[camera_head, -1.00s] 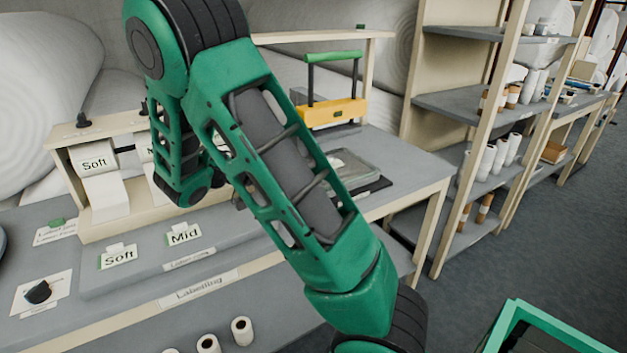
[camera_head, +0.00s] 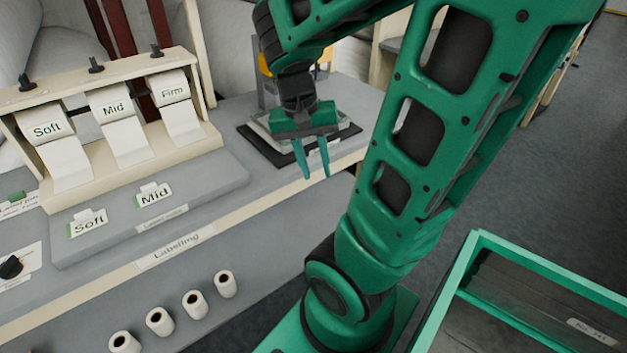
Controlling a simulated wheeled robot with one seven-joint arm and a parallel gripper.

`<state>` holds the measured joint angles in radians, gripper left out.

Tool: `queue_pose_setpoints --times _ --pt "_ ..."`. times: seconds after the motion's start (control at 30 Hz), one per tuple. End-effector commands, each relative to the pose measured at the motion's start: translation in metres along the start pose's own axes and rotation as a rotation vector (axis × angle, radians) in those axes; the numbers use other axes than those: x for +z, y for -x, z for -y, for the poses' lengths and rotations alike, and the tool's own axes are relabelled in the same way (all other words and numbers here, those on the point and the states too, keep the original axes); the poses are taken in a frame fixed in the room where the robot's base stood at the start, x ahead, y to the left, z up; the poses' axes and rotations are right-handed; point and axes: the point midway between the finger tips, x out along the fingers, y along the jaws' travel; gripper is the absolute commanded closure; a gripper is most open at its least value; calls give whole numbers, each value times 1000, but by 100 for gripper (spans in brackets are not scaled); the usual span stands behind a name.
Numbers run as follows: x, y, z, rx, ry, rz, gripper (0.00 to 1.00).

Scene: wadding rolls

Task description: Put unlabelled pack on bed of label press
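The label press (camera_head: 265,64) stands at the back of the bench. Its yellow part shows only in slivers behind my arm. In front of it is a dark flat base (camera_head: 255,147) with a pale grey, flat piece (camera_head: 262,126) on it. My gripper hides much of this piece, and I cannot tell whether it is the bare bed or a pack. My gripper (camera_head: 316,174) points down in front of the base's near side. Its two green fingers are apart with nothing visible held between them. I cannot clearly make out an unlabelled pack elsewhere.
A wooden label rack (camera_head: 84,75) holds Soft, Mid and Firm label rolls. Soft (camera_head: 88,223) and Mid (camera_head: 154,195) cards stand on a raised grey board. Several small white rolls (camera_head: 193,304) line the near side. A green-rimmed crate (camera_head: 545,266) is at lower right.

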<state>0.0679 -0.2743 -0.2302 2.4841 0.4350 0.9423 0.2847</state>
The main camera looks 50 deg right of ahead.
Motion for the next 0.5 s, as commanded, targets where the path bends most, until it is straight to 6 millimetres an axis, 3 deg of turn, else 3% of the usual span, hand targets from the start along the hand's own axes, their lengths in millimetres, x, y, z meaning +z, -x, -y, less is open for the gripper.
queue_pose_setpoints --times 0.2,0.33,0.5 --pt "48 12 -9 -156 251 29 72" --pt "64 15 -10 -199 337 29 72" --pt "70 16 -10 -213 370 28 72"
